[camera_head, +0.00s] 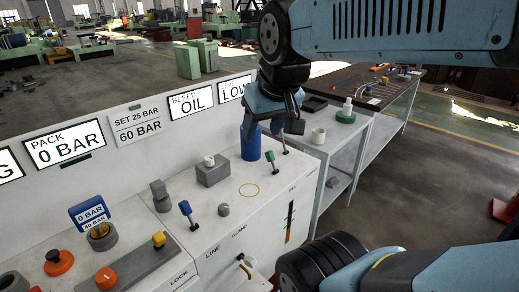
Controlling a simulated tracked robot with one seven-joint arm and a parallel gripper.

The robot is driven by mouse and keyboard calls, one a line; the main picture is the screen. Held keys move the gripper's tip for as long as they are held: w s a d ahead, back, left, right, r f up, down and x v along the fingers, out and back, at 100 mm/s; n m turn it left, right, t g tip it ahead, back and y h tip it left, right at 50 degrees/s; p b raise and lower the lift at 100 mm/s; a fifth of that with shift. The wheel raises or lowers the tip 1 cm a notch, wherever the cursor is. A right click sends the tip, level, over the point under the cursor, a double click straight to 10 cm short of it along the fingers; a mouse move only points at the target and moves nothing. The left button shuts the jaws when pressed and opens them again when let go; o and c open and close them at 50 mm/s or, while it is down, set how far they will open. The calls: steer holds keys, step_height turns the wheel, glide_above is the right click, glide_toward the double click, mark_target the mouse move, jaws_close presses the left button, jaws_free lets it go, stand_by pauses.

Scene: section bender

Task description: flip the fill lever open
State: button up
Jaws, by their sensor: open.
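My gripper (273,127) is open and points down over the far right end of the white console (235,212). A blue cylinder (250,146) stands upright below its left side. A thin dark lever (284,148) rises from the console top just under the right finger, its upper end partly hidden; I cannot tell whether they touch. A green-tipped lever (270,158) stands nearer, tilted, and a blue-tipped lever (187,211) stands further left, also tilted. I cannot read a fill label on any lever.
A display panel with "PACK 0 BAR" (64,143) and "BLEED OIL" (191,102) stands behind the console.

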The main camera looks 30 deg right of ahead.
steer(key=w+d+r+n+g, duration=0.1)
steer(key=w+d, duration=0.1)
steer(key=w, duration=0.4)
steer(key=w+d+r+g, duration=0.1)
steer(key=w+d+g, duration=0.1)
steer(key=w, duration=0.4)
steer(key=n+g+h, duration=0.2)
steer(key=n+g, duration=0.1)
steer(key=g, duration=0.4)
glide_above(270, 151)
steer(key=w+a, duration=0.2)
steer(key=w, duration=0.3)
step_height(270, 151, down, 21)
steer(key=x, duration=1.3)
steer(key=shift+r, duration=0.1)
jaws_close()
